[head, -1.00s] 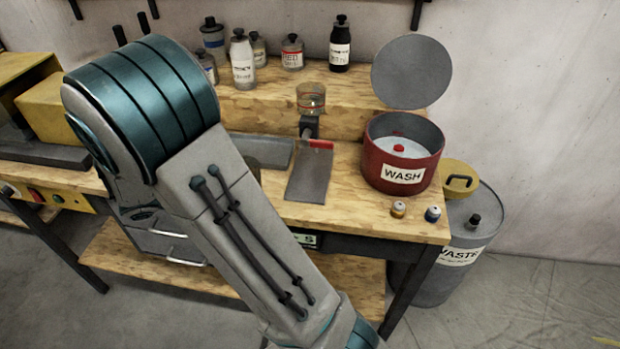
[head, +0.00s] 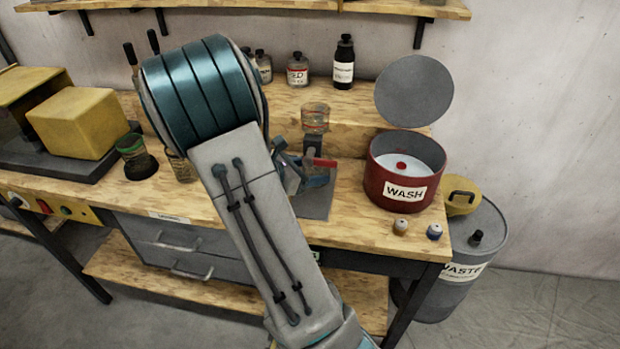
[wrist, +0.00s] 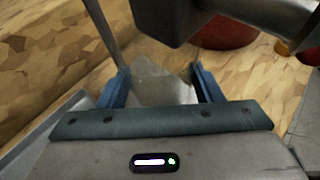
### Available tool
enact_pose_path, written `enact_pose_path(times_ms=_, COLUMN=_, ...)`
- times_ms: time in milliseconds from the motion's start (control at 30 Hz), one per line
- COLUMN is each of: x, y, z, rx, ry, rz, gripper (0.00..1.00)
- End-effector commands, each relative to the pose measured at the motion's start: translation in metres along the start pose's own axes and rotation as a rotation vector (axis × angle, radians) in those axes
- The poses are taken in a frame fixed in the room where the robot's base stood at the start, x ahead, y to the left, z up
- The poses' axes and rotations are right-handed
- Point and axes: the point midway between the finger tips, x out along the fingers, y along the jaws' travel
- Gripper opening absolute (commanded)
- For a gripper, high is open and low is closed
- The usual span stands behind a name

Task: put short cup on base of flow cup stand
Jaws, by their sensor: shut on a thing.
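The flow cup stand (head: 312,141) carries a clear cup with red bands at its top and has a red handle at its side. Its flat grey base (head: 318,208) lies on the bench. My gripper (head: 310,172) is low over this base, in front of the post. In the wrist view, its blue fingers (wrist: 160,85) are shut on a pale, see-through thing (wrist: 163,84), which looks like the short cup. A dark part of the stand (wrist: 170,18) hangs close above it. Whether the cup touches the base cannot be told.
A red WASH pot (head: 377,190) with its round lid up stands right of the stand. Two small capped jars (head: 401,227) sit by the bench's front edge. A green-banded cup (head: 133,152) and another cup (head: 181,167) stand at left. Bottles (head: 298,70) line the back shelf.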

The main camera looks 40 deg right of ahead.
Motion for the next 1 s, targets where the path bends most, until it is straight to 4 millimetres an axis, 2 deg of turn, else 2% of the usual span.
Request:
enact_pose_path(times_ms=33, x=0.002, y=0.000, z=-0.011, rx=-0.010, ry=0.001, rz=0.000, gripper=0.34)
enact_pose_path(times_ms=200, x=0.008, y=-0.001, z=-0.026, rx=-0.007, ry=0.000, rz=0.001, gripper=0.34)
enact_pose_path(times_ms=633, x=0.011, y=0.000, z=-0.032, rx=-0.004, ry=0.001, rz=0.002, gripper=0.34)
enact_pose_path(times_ms=667, x=0.010, y=0.000, z=-0.031, rx=-0.004, ry=0.001, rz=0.002, gripper=0.65)
enact_pose_path(times_ms=700, x=0.010, y=0.000, z=-0.031, rx=-0.004, ry=0.001, rz=0.003, gripper=0.76)
enact_pose_path(times_ms=733, x=0.010, y=0.000, z=-0.031, rx=-0.004, ry=0.001, rz=0.002, gripper=0.81)
enact_pose_path(times_ms=1000, x=0.010, y=0.000, z=-0.030, rx=-0.004, ry=0.001, rz=0.002, gripper=0.81)
